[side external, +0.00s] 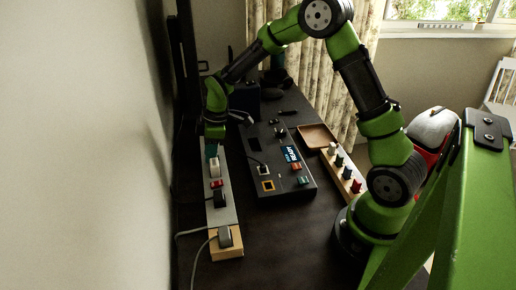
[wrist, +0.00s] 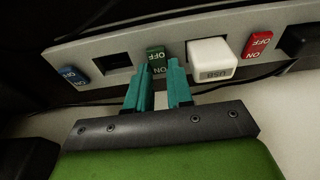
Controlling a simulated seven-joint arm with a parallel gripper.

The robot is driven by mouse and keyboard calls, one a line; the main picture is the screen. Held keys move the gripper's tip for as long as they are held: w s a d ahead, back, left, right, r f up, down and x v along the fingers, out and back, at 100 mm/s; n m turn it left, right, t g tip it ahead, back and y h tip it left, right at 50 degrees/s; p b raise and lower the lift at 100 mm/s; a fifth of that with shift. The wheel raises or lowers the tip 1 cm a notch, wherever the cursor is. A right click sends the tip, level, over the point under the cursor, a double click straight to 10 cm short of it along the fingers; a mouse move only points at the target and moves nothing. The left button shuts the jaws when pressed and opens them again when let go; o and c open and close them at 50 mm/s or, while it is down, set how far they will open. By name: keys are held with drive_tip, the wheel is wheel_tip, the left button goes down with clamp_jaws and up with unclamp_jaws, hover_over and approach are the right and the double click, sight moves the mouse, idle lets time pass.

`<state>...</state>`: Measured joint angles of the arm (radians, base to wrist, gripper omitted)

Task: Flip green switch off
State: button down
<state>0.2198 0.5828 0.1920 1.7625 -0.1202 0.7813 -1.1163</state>
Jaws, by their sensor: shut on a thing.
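The green switch (wrist: 156,58) sits on a grey power strip (wrist: 118,44), between an empty dark socket and a white USB plug; part of an "ON" label shows on it. My gripper (wrist: 158,72) has its two teal fingertips at the two sides of the green switch, shut on it. In the side external view my gripper (side external: 211,150) points down at the far part of the strip (side external: 224,212); there the switch is hidden by the fingers.
A white USB plug (wrist: 212,58) stands close right of the fingers, with a red switch (wrist: 259,44) beyond it. A blue switch (wrist: 73,76) is at the left. A black control box (side external: 280,190) and wooden tray (side external: 314,135) lie right of the strip.

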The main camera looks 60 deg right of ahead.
drive_tip(key=shift+s+d+t+y, duration=0.2)
drive_tip(key=shift+s+t+y, duration=0.05)
drive_tip(key=shift+t+y, duration=0.5)
drive_tip(key=c, duration=1.3)
unclamp_jaws()
drive_tip(key=shift+r, duration=0.1)
drive_tip(key=v, duration=1.6)
drive_tip(key=shift+s+d+r, duration=0.1)
drive_tip(key=shift+s+r, duration=0.1)
drive_tip(key=shift+r, duration=0.15)
